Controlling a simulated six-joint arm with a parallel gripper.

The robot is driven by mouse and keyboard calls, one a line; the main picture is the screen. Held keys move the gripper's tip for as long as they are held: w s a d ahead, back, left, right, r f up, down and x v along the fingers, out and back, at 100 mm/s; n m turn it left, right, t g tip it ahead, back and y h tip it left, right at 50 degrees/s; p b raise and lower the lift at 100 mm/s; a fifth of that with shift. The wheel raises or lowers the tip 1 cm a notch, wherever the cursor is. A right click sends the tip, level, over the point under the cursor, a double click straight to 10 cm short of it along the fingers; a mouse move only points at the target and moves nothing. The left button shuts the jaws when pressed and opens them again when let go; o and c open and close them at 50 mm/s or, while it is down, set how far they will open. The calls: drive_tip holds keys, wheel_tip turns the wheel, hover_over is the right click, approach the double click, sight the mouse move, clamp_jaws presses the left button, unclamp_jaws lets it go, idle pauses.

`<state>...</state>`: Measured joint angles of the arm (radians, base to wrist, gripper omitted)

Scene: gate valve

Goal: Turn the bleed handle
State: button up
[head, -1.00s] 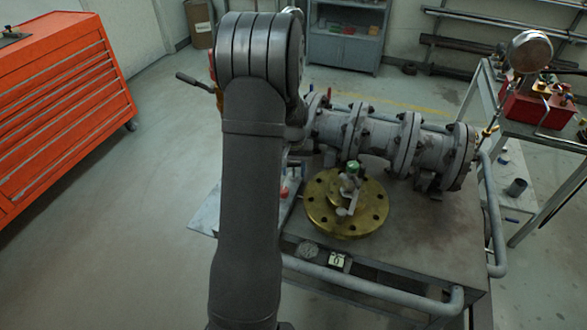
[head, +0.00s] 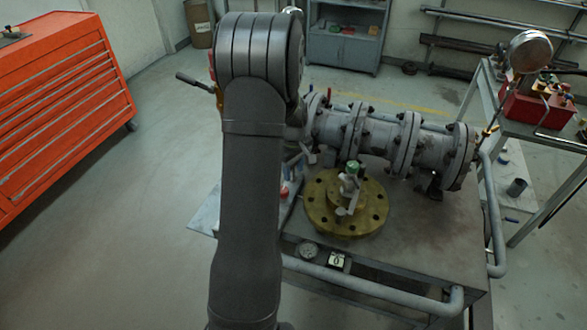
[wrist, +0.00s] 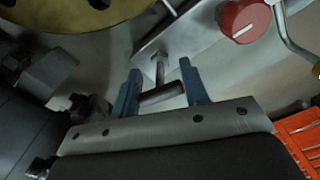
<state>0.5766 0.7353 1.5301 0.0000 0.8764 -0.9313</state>
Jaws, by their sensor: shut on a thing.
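The bleed handle (wrist: 163,93), a short dark crossbar on a pale stem, shows in the wrist view against a light metal plate. My gripper (wrist: 160,86) has its two blue fingers on either side of the crossbar and is shut on it. In the head view my arm hides the handle and most of my gripper; a bluish finger part (head: 293,162) shows just right of the arm, by the near left end of the grey valve body (head: 383,138).
A red knob (wrist: 243,20) sits close to the handle, with a bent metal lever beside it. A brass flange (head: 320,215) with a green-topped fitting stands on the bench to the right. Grey pipe rails edge the bench. An orange tool cabinet (head: 65,100) stands at the left.

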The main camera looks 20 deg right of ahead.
drive_tip(key=shift+n, duration=0.7)
drive_tip(key=o, duration=1)
wheel_tip(320, 180, up, 18)
drive_tip(key=shift+f, duration=0.25)
wheel_tip(320, 180, down, 18)
drive_tip(key=shift+r, duration=0.25)
idle(0.4)
drive_tip(key=shift+r, duration=0.1)
